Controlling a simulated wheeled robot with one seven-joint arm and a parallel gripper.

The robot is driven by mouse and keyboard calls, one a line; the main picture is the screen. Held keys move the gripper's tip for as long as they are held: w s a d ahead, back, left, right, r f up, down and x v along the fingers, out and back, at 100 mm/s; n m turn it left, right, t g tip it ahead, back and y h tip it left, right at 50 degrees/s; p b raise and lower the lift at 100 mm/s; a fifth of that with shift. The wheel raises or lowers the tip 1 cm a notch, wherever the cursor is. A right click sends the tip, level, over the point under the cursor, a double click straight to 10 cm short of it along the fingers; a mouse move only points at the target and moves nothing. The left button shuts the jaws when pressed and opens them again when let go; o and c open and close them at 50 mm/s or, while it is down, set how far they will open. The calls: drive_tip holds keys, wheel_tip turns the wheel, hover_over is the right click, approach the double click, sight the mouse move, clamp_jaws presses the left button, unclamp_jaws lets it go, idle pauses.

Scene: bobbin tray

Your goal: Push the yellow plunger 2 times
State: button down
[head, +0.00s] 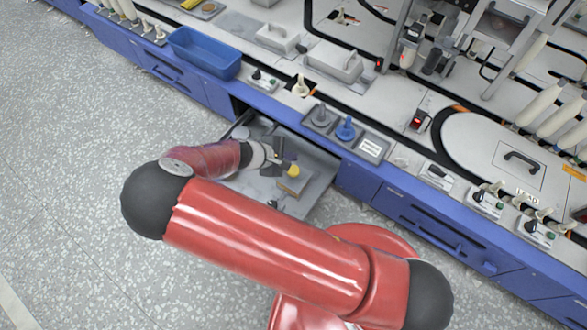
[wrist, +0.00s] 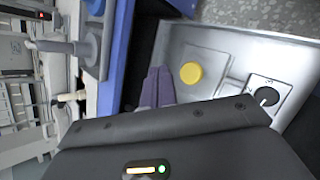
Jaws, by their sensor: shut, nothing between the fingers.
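The yellow plunger (head: 293,170) has a round yellow top and stands in the open grey drawer (head: 322,164). In the wrist view the plunger (wrist: 191,73) shows as a yellow disc on a pale metal surface. My gripper (head: 282,162) reaches into the drawer from the left, close beside the plunger in the picture. In the wrist view its fingers (wrist: 158,70) are together, empty, and just left of the yellow disc. I cannot tell whether they touch it. The plunger's lower part is hard to make out.
A black knob on a light plate (wrist: 265,97) lies right of the plunger in the wrist view. The blue bench front (head: 365,182) edges the drawer. A blue bin (head: 205,55), a grey knob (head: 321,117) and a blue knob (head: 346,129) stand on the bench above.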

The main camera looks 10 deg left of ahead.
sight(290, 172)
idle(0.4)
drive_tip(key=shift+s+f+b, duration=0.1)
drive_tip(key=shift+s+b, duration=0.15)
drive_tip(key=shift+b, duration=0.95)
drive_tip(key=shift+s+r+g+b, duration=0.1)
drive_tip(key=shift+r+g+b, duration=0.15)
drive_tip(key=shift+b, duration=0.35)
drive_tip(key=shift+w+r+b, duration=0.2)
drive_tip(key=shift+r+b, duration=0.5)
drive_tip(key=shift+r, duration=0.2)
drive_tip(key=shift+w+r+b, duration=0.15)
drive_tip(key=shift+r+b, duration=0.55)
drive_tip(key=shift+r, duration=0.15)
wheel_tip(290, 172, down, 9)
drive_tip(key=b, duration=0.6)
drive_tip(key=shift+f+b, duration=0.35)
drive_tip(key=shift+b, duration=0.15)
